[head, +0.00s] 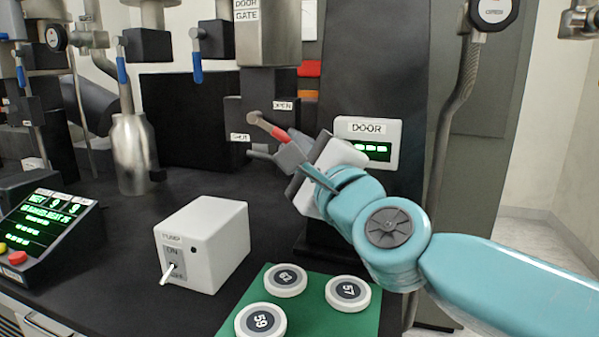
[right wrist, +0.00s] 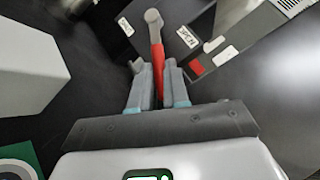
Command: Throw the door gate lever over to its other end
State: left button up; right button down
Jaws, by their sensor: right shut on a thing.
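The door gate lever (head: 267,126) has a grey end and a red grip, and sits below the DOOR GATE housing (head: 266,35). It slants down to the right between the OPEN label (head: 283,105) and the SHUT label (head: 240,137). My right gripper (head: 281,142) is shut on the red grip. In the right wrist view the lever (right wrist: 156,50) runs between the two grey fingers (right wrist: 155,75), with OPEN to its right and SHUT to its left. The lower part of the grip is hidden by the fingers. My left gripper is not in view.
A white DOOR display box (head: 367,140) stands just right of my gripper. A white PUMP switch box (head: 202,245) and a green mat (head: 300,310) with numbered discs lie in front. A metal flask (head: 134,155) stands at left. Black bench is bare between them.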

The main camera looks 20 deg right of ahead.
dwell(0.3)
jog(key=c, duration=1.1)
grip_release()
jog(key=p+v, duration=0.2)
jog(key=v, duration=1.4)
jog(key=shift+s+f+p, duration=0.15)
jog(key=shift+p, duration=0.2)
